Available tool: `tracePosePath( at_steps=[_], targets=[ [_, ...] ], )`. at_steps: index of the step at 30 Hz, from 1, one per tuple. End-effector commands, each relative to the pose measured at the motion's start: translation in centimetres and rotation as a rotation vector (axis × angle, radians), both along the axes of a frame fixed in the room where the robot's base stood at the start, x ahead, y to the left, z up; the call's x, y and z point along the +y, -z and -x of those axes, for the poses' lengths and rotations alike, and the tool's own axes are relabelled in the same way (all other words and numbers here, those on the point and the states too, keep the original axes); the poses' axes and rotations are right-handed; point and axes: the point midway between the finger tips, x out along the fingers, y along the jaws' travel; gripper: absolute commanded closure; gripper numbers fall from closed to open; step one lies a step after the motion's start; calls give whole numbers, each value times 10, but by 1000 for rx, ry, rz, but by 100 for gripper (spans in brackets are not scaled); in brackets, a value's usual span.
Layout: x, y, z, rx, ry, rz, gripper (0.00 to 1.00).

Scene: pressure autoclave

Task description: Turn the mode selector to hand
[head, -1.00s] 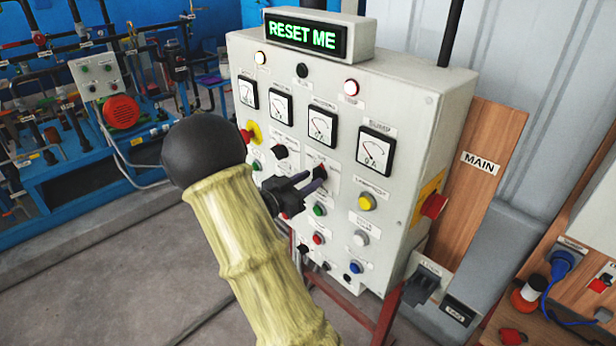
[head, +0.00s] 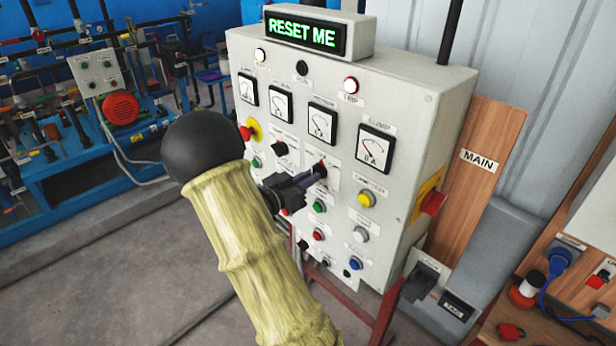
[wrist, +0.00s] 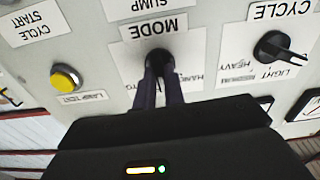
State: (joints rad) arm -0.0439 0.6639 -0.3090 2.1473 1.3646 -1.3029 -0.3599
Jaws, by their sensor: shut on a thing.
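The mode selector (wrist: 159,58) is a black knob under the MODE label in the wrist view, where the picture is upside down. It also shows on the grey control panel (head: 410,110) in the head view, at my fingertips (head: 318,172). My gripper (wrist: 160,78) is shut on the knob, with its two dark fingers along the knob's sides. The fingers and the gripper body hide much of the knob and part of the position labels, so I cannot tell its exact setting. A HAND label is partly visible beside it.
The black cycle selector (wrist: 275,47) sits beside the mode selector. A yellow lamp test button (wrist: 66,77) is on the other side. The display (head: 304,33) reads RESET ME.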

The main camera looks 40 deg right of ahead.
Motion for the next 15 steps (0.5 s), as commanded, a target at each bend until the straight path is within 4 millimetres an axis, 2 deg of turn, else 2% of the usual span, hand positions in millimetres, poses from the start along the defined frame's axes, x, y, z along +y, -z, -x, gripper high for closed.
tracePosePath(
  at_steps=[15],
  targets=[
    [1,-5,-1,373,-3,30,100]
  ],
)
